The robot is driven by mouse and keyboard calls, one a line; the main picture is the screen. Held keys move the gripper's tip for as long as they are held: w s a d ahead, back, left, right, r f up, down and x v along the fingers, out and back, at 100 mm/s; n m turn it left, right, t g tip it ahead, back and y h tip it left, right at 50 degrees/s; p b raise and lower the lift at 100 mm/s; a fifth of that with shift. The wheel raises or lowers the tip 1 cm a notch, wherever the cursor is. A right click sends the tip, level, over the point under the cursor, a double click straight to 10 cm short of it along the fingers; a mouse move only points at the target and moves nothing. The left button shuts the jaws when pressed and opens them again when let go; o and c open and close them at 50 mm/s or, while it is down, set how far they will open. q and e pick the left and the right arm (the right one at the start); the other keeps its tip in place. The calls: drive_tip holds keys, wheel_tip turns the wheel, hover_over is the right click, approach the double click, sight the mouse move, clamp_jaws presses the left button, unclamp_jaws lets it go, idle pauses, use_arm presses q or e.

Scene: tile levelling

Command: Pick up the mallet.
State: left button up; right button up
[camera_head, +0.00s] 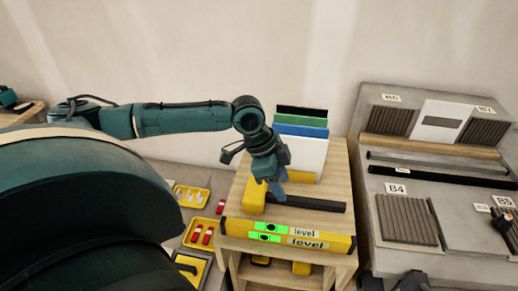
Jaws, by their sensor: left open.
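The mallet lies on the wooden stand (342,180), with a yellow head (253,197) at the left and a black handle (318,204) running right. My left gripper (277,192) reaches down from above, with its blue-grey fingers at the handle close to the head. It is open. I cannot tell whether the handle lies between the fingers or whether they touch it. My right gripper does not clearly show.
Yellow levels (325,240) lie along the stand's front edge. Upright boards (312,152) stand behind the mallet. Yellow trays (192,196) with small parts sit lower left. A grey slab (450,240) with ribbed tiles, bars and labels is at right.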

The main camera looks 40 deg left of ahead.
sight(289, 197)
use_arm(q)
drive_tip(key=x, duration=0.6)
drive_tip(key=shift+w+f, duration=0.3)
clamp_jaws()
